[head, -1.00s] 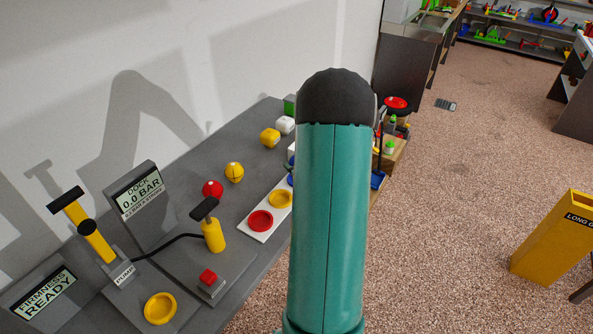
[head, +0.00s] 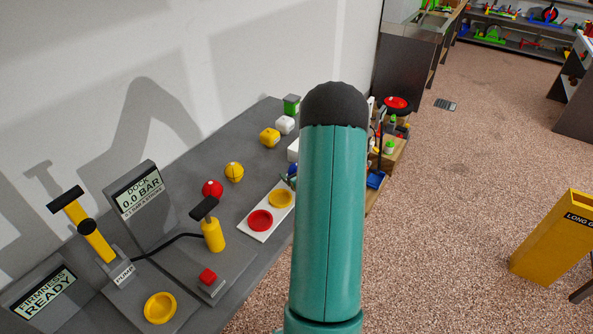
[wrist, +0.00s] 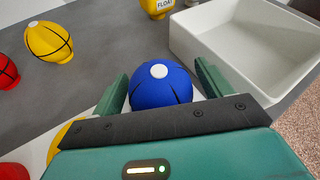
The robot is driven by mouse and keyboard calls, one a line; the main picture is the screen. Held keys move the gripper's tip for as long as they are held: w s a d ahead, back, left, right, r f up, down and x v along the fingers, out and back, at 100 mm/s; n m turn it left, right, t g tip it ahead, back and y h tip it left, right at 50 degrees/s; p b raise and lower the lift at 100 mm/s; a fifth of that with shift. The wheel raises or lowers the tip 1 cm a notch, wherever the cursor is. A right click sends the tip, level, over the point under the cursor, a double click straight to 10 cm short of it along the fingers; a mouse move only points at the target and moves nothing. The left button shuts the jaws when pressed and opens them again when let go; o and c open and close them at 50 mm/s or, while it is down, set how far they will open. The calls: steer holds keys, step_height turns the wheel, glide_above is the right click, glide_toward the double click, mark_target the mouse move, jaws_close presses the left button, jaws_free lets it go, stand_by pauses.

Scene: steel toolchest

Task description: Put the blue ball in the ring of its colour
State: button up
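The blue ball (wrist: 160,90), with a white top spot and dark seams, sits between the two fingers of my gripper (wrist: 162,82) in the wrist view. Both fingers are close against its sides. The ball is at the white ring board, beyond the yellow ring (head: 281,198) and the red ring (head: 260,220). The blue ring cannot be made out; the ball, gripper and arm cover that end. I cannot tell whether the ball touches the board. In the head view my arm hides most of the gripper.
A red ball (head: 212,188) and a yellow ball (head: 234,172) stand behind the board. A white open bin (wrist: 245,45) is close to the right finger. A yellow hand pump (head: 212,235) and a dock display (head: 139,193) stand at the left on the grey bench.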

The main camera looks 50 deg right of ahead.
steer(key=shift+r, duration=0.2)
steer(key=v, duration=1.2)
steer(key=shift+s, duration=0.1)
stand_by(0.3)
